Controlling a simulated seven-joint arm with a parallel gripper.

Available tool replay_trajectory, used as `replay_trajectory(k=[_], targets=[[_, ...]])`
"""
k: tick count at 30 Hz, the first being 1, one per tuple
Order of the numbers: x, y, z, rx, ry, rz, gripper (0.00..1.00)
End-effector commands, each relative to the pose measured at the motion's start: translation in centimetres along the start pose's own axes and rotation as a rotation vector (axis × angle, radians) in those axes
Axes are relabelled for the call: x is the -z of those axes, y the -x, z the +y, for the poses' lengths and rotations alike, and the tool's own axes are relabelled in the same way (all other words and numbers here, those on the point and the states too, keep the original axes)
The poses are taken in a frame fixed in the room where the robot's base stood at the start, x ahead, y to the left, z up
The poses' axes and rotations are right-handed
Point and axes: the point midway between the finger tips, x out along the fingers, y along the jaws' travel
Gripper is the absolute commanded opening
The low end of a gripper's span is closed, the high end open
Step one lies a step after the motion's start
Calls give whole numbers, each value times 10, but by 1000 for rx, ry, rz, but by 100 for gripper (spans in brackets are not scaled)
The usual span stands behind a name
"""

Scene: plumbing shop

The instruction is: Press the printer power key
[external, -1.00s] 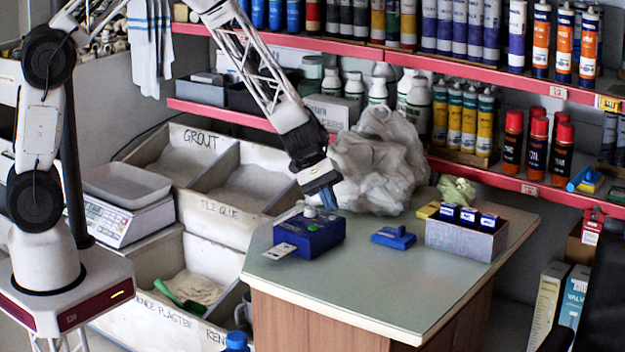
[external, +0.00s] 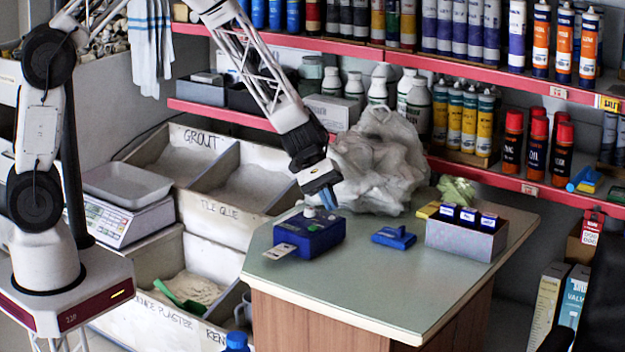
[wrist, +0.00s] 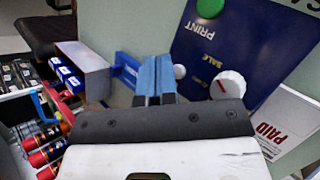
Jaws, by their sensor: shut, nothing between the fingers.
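The blue printer (external: 309,233) sits on the counter with a white printed slip (external: 280,251) sticking out at its left. In the wrist view its top panel (wrist: 235,50) carries a green button (wrist: 209,8) by the word PRINT, a white knob (wrist: 228,85) with a red mark, and a small white round key (wrist: 180,71). No power label is legible. My gripper (external: 329,203) is shut and empty, low over the printer's right end. In the wrist view its blue fingertips (wrist: 155,70) are just left of the small white key; I cannot tell whether they touch anything.
A blue tool (external: 394,237) lies right of the printer, and a grey box (external: 466,240) with blue-topped items stands beyond it. A crumpled plastic bag (external: 378,160) is behind. The counter's front (external: 400,295) is clear. Red-edged shelves hold bottles and cans.

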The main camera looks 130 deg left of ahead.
Motion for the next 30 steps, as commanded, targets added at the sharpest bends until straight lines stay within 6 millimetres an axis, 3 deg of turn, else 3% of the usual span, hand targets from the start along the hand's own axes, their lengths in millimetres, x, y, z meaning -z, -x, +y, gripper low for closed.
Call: replay_trajectory(k=[30], targets=[[5, -6, -4, 0, 0, 0, 0]])
